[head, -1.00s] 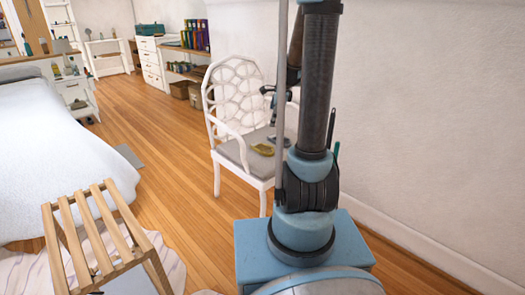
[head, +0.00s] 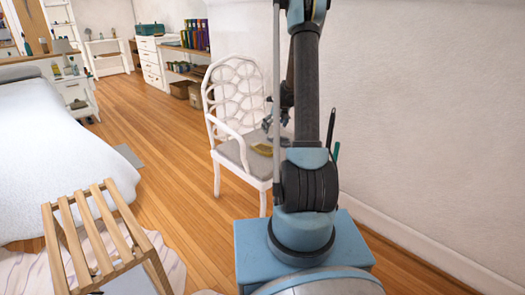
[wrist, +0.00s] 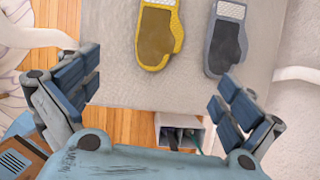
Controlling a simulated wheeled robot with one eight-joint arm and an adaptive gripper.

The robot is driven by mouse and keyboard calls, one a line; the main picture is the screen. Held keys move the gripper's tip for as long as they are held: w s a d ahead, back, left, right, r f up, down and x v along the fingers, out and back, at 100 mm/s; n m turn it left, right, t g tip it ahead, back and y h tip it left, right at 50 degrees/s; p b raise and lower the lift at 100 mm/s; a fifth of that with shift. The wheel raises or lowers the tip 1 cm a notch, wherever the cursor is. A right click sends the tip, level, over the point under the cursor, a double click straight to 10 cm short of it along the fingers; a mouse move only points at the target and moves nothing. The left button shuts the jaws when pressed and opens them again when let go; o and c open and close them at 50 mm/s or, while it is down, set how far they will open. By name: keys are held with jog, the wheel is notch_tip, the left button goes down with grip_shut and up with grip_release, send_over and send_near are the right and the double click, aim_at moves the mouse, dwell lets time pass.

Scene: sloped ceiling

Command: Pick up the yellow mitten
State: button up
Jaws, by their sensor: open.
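The yellow mitten (head: 263,149) lies on the grey seat (head: 232,151) of a white chair, partly hidden behind my arm in the head view. In the wrist view the yellow mitten (wrist: 156,35) is at the top middle, with a brown palm and a pale cuff cut by the top edge. My gripper (wrist: 158,88) is open and empty, its fingers spread wide to left and right. It is above the seat, and the mitten lies ahead of the gap between the fingers. In the head view my gripper (head: 270,123) is small, above the seat.
A grey mitten (wrist: 226,42) lies right of the yellow one, apart from it. The chair's openwork back (head: 235,90) and armrests flank the seat. A wall (head: 430,120) stands to the right.

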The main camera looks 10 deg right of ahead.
aim_at(265, 148)
jog(key=shift+x, duration=8.35)
jog(key=shift+s, duration=0.15)
jog(key=c, duration=1.1)
